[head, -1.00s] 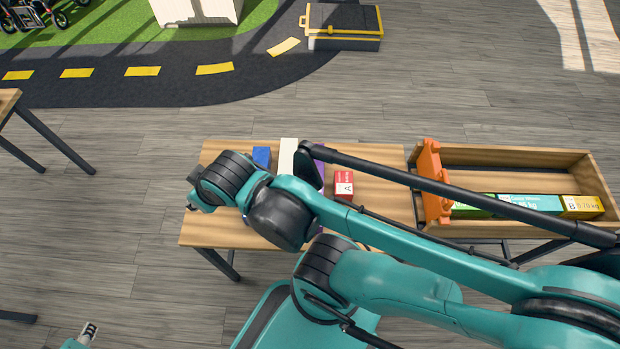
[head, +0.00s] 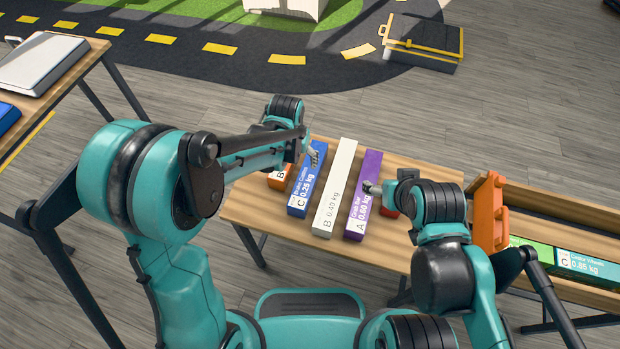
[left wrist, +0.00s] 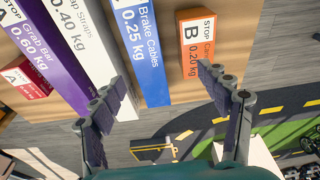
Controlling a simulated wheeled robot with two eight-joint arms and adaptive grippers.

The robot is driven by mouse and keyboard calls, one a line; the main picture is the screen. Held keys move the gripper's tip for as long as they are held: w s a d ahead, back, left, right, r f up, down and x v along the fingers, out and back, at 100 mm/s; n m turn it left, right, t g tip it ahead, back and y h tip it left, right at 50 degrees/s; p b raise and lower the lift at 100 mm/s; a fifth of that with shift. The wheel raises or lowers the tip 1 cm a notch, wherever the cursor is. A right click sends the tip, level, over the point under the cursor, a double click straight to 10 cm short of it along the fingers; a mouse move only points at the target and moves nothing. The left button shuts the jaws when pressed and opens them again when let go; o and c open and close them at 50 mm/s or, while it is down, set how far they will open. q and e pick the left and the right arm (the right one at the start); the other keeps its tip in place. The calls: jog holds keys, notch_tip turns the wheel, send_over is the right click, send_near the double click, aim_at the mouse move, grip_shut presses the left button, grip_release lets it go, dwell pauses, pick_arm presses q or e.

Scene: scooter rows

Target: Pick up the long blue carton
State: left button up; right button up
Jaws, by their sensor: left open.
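The long blue carton (head: 307,182), marked Brake Cables 0.25 kg, lies on the wooden table between an orange carton (head: 279,177) and a long white carton (head: 337,186). My left gripper (head: 313,156) is above the far end of the blue carton. In the left wrist view the open, empty left gripper (left wrist: 160,76) has the blue carton (left wrist: 145,50) in the gap between its fingers, apart from them as far as I can tell. My right gripper (head: 370,188) is by the purple carton (head: 364,194); its fingers are too small to judge.
A red carton (head: 389,203) is partly hidden by my right arm. A wooden crate (head: 560,216) with an orange bracket (head: 488,212) and more cartons stands at the right. A second table with a grey case (head: 42,65) is at the far left.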

aim_at(309, 173)
pick_arm(q)
jog(key=shift+g, duration=0.4)
jog(key=d+f, duration=0.1)
jog(key=f, duration=0.1)
jog(key=w+f+b, duration=0.1)
jog(key=f, duration=0.2)
jog(key=d+f, duration=0.1)
jog(key=f, duration=0.2)
jog(key=shift+w+d, duration=0.15)
jog(key=shift+d, duration=0.2)
jog(key=f+b, duration=0.2)
jog(key=f, duration=0.1)
jog(key=w+f+b, duration=0.1)
jog(key=f, duration=0.1)
jog(key=shift+d, duration=0.4)
jog(key=shift+r, duration=0.1)
jog(key=shift+c, duration=1.3)
jog(key=c, duration=1.2)
